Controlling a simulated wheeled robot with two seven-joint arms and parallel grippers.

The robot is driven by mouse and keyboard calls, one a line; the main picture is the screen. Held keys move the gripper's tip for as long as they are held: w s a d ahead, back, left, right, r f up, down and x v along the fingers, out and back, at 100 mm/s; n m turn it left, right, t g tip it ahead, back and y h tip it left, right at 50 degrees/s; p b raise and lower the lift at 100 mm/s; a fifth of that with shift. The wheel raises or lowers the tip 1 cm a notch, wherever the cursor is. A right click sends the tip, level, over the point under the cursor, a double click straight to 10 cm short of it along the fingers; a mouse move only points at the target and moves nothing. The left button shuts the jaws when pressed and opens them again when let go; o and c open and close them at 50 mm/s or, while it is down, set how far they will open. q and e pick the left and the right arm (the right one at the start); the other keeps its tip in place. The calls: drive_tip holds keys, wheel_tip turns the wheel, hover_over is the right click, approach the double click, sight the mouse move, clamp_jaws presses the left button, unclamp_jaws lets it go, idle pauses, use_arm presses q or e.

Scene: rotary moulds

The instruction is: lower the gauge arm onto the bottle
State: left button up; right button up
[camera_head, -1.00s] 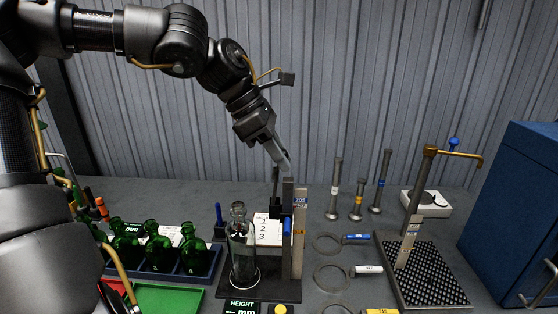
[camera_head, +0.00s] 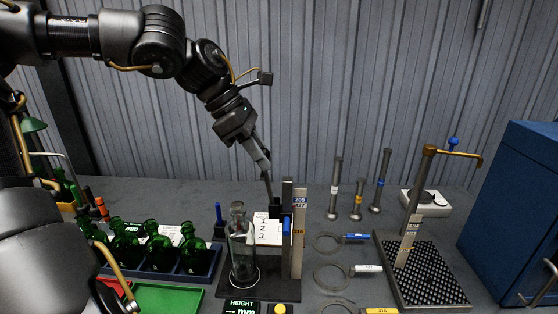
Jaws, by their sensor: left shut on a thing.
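A clear glass bottle (camera_head: 242,252) stands upright on the dark base (camera_head: 288,291) of the height gauge. The gauge's post (camera_head: 298,240) with a scale rises to the right of the bottle. The dark gauge arm (camera_head: 270,190) shows near the top of the post, behind and to the right of the bottle's neck. Its contact with the bottle cannot be made out. My left gripper (camera_head: 264,165) comes down from the upper left and is shut on the upper end of the gauge arm. The fingers partly hide the grip. My right gripper is not in view.
Green bottles (camera_head: 158,252) stand in a dark blue rack at left, behind a green tray (camera_head: 165,298). Ring gauges (camera_head: 333,277) lie right of the gauge. A black mat stand (camera_head: 430,275) and blue cabinet (camera_head: 515,210) are farther right.

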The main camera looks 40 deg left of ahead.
use_arm(q)
drive_tip(key=shift+s+a+f, duration=0.25)
drive_tip(key=shift+s+a, duration=0.45)
drive_tip(key=shift+a, duration=0.3)
drive_tip(key=shift+s+a+f+b, duration=0.5)
drive_tip(key=shift+s+a+f, duration=0.15)
drive_tip(key=shift+s+a, duration=0.25)
drive_tip(key=shift+a+f, duration=0.1)
drive_tip(key=shift+f, duration=0.05)
drive_tip(key=shift+s+a+f+b, duration=0.6)
drive_tip(key=shift+a+f+b, duration=0.1)
drive_tip(key=shift+a+f, duration=0.15)
drive_tip(key=o, duration=1.5)
drive_tip(key=shift+o, duration=0.2)
